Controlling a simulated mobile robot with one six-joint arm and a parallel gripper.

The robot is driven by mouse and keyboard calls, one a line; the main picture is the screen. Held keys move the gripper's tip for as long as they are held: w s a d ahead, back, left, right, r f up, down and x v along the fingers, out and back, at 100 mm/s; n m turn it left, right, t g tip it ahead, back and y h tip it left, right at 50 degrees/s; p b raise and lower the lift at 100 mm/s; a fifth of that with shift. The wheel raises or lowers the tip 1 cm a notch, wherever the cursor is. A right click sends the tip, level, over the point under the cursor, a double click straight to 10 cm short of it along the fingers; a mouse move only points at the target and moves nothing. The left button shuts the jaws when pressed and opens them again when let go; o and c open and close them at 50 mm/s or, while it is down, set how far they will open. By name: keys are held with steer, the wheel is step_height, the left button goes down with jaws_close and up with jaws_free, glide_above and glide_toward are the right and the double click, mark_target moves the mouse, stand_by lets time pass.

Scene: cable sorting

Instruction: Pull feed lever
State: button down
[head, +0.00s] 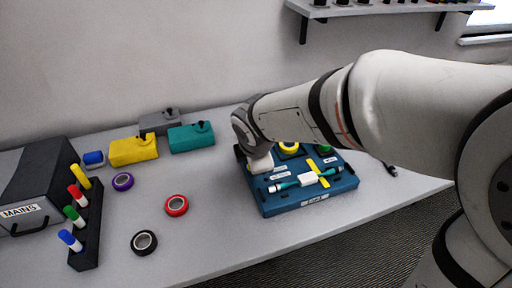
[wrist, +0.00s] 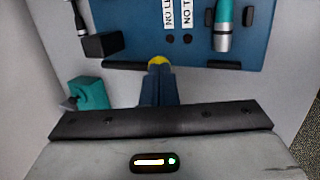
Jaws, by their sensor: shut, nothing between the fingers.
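The blue panel (head: 300,204) lies on the table, partly under my arm in the head view. It also fills the top of the wrist view (wrist: 140,20). It carries white labels, a teal cable with silver ends (head: 285,185), a white block (head: 307,179) and a yellow bar (head: 318,167). I cannot pick out the feed lever with certainty. My gripper (wrist: 160,66) is shut and empty at the panel's near edge in the wrist view. A yellow spot shows at its tip; I cannot tell whether it touches anything. In the head view my arm hides the fingertips.
Yellow (head: 133,150) and teal (head: 191,138) boxes stand left of the panel, with a grey box (head: 159,121) behind. Red (head: 176,205), black (head: 144,242) and purple (head: 122,182) tape rolls lie on the table. A marker rack (head: 87,230) and MAINS box (head: 39,178) stand far left.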

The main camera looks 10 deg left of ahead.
steer(key=shift+s+f+b, duration=0.25)
steer(key=shift+f+b, duration=0.2)
steer(key=shift+f, duration=0.2)
steer(key=shift+s+f, duration=0.1)
steer(key=shift+f, duration=0.05)
steer(key=shift+r, duration=0.25)
steer(key=s+p+v, duration=0.1)
steer(key=p+v, duration=0.2)
steer(key=v, duration=1)
steer(key=shift+s+d+p, duration=0.2)
steer(key=shift+d+p, duration=0.1)
steer(key=shift+p, duration=0.1)
steer(key=shift+r, duration=0.1)
steer(key=s+d+f+m+g+p, duration=0.1)
steer(key=s+d+f+m, duration=0.1)
steer(key=d+m, duration=0.9)
steer(key=s+d+f+m+g+h+p, duration=0.1)
steer(key=s+d+f+m, duration=0.1)
steer(key=d+m, duration=0.9)
steer(key=shift+s+f+m, duration=0.25)
steer(key=shift+s+m, duration=0.45)
steer(key=shift+m, duration=0.1)
